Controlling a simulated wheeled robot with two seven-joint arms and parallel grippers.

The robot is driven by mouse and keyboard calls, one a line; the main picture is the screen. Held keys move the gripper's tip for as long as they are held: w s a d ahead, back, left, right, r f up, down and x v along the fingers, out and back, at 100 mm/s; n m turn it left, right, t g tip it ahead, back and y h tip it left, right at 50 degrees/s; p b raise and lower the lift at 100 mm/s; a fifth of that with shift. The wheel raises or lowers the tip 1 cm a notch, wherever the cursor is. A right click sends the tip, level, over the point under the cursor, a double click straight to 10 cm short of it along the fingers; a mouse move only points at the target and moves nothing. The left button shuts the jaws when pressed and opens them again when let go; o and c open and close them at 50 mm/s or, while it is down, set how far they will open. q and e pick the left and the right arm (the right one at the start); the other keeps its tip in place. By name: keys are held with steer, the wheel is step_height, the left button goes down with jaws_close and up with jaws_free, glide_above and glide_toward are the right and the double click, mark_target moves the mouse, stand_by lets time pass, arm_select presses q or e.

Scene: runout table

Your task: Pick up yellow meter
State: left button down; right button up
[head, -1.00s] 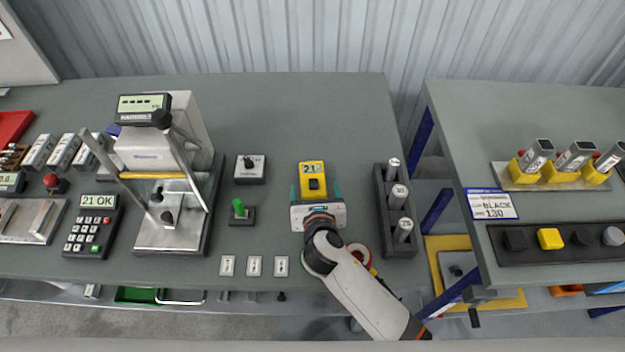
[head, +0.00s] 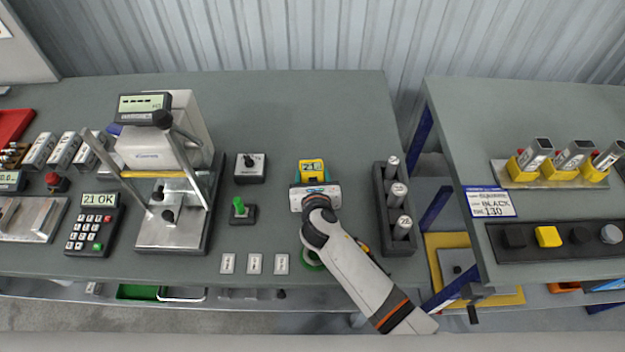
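The yellow meter (head: 311,167) has a small display on its face and is on or just above the grey table, near the middle. My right gripper (head: 313,178) comes from the front with its teal fingertips on both sides of the meter, close against it. It looks shut on the meter. The gripper's body hides the meter's near part, and I cannot tell whether the meter is clear of the table. My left gripper is not in view.
A black rack (head: 392,218) with grey cylinders stands close right of my arm. A press-like test stand (head: 172,232) is farther left. The table behind the meter is clear.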

mark_target(312, 177)
steer(key=c, duration=0.5)
step_height(312, 177, up, 10)
steer(key=shift+w, duration=0.1)
steer(key=shift+c, duration=0.2)
steer(key=shift+p, duration=0.3)
steer(key=shift+r+p, duration=0.15)
steer(key=shift+p, duration=0.35)
steer(key=shift+f, duration=0.3)
steer(key=shift+f+b, duration=2.5)
steer(key=shift+f, duration=2.25)
